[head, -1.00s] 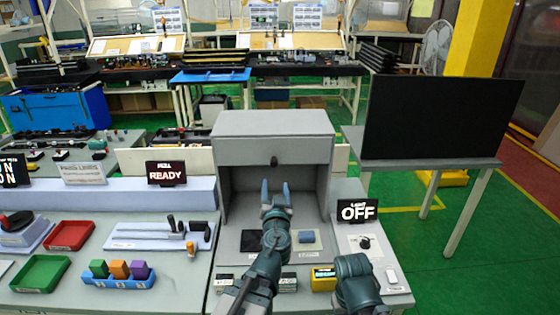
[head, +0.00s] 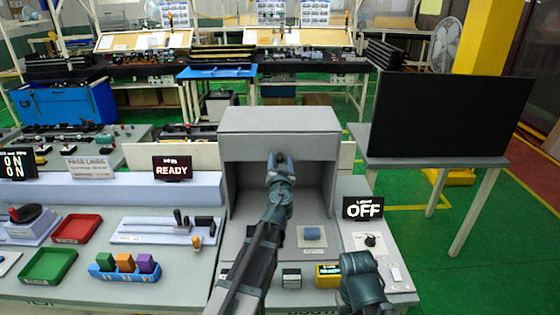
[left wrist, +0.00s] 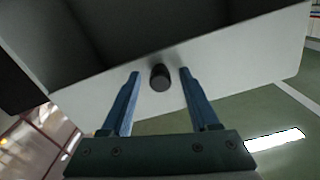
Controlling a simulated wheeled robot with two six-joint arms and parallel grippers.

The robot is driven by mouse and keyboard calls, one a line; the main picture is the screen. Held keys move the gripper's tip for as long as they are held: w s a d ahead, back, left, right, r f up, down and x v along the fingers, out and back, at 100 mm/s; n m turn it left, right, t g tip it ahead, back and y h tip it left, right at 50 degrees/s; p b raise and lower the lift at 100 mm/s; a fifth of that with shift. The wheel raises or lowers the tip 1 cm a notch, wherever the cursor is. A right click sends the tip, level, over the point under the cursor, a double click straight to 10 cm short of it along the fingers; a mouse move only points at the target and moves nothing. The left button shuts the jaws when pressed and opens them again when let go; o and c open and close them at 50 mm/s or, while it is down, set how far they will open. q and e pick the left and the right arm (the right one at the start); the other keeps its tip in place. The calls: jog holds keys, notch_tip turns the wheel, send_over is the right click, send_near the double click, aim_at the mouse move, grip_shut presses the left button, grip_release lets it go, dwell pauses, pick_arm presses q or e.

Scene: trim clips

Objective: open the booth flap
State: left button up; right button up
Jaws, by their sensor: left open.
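The booth (head: 280,120) is a grey box with an open front below its flap (head: 318,148), a pale panel across the upper front. My left gripper (head: 280,159) is in front of the flap and hides its knob in the head view. In the left wrist view the dark round knob (left wrist: 160,77) sticks out of the flap (left wrist: 235,65). The two blue fingers of the left gripper (left wrist: 160,76) are open, one on each side of the knob, with gaps on both sides.
A sign reading OFF (head: 362,208) and a small dial (head: 370,240) stand right of the booth. A READY sign (head: 172,168) and coloured blocks (head: 125,262) are to the left. A black screen (head: 435,115) stands at right.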

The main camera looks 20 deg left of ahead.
pick_arm(q)
jog(key=shift+w+a, duration=0.1)
jog(key=shift+w, duration=0.25)
grip_shut()
dwell(1.2)
